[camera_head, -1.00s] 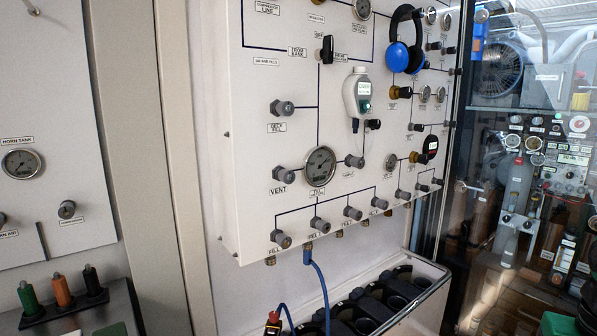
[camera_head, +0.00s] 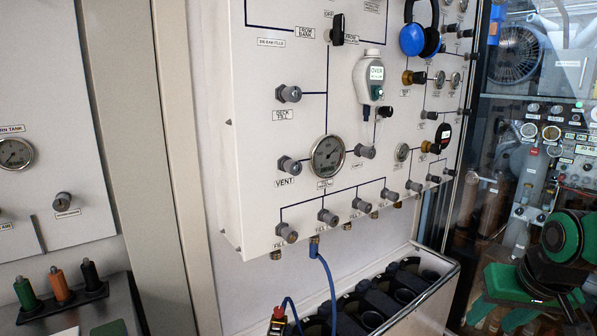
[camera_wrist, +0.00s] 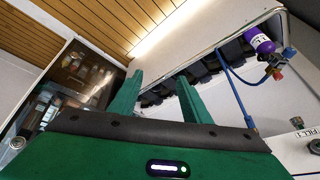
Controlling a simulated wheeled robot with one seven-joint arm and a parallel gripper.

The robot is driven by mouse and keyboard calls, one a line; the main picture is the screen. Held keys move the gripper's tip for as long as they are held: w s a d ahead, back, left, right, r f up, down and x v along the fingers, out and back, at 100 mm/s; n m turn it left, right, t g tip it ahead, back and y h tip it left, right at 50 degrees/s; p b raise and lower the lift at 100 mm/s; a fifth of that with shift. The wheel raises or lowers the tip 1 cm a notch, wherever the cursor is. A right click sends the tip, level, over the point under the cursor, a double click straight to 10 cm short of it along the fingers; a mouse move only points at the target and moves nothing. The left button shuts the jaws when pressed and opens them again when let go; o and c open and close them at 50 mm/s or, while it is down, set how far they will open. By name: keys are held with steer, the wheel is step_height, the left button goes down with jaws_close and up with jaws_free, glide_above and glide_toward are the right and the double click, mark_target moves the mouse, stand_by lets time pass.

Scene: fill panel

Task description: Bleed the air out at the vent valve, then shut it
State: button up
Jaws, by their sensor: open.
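The vent valve (camera_head: 289,165) is a grey knob above the VENT label on the white fill panel (camera_head: 240,120). A round gauge (camera_head: 328,156) sits just right of it; its reading is too small to tell. The knob's turned position cannot be told. My gripper (camera_wrist: 160,77) is open and empty, with two green fingers spread apart in the wrist view. In the head view, my green and black arm end is at the lower right, well away from the vent valve. The vent valve does not show in the wrist view.
A blue hose (camera_head: 329,290) hangs from a fill outlet under the panel. A rack (camera_head: 447,285) of dark cylinders stands below. A handheld meter (camera_head: 369,80) and blue headphones (camera_head: 412,40) hang on the panel. Glass (camera_head: 480,200) is at right. Coloured-handled tools (camera_head: 60,285) stand lower left.

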steer(key=w+a+r+n+t, duration=0.1)
steer(key=w+a+r+t, duration=0.1)
steer(key=w+a, duration=0.25)
steer(key=n+t+y, duration=0.6)
steer(key=t+y, duration=0.2)
steer(key=y, duration=0.2)
glide_toward(298, 168)
steer(key=x, duration=0.9)
steer(key=shift+w+a, duration=0.1)
steer(key=shift+a, duration=0.1)
steer(key=shift+d, duration=0.1)
steer(key=c, duration=1)
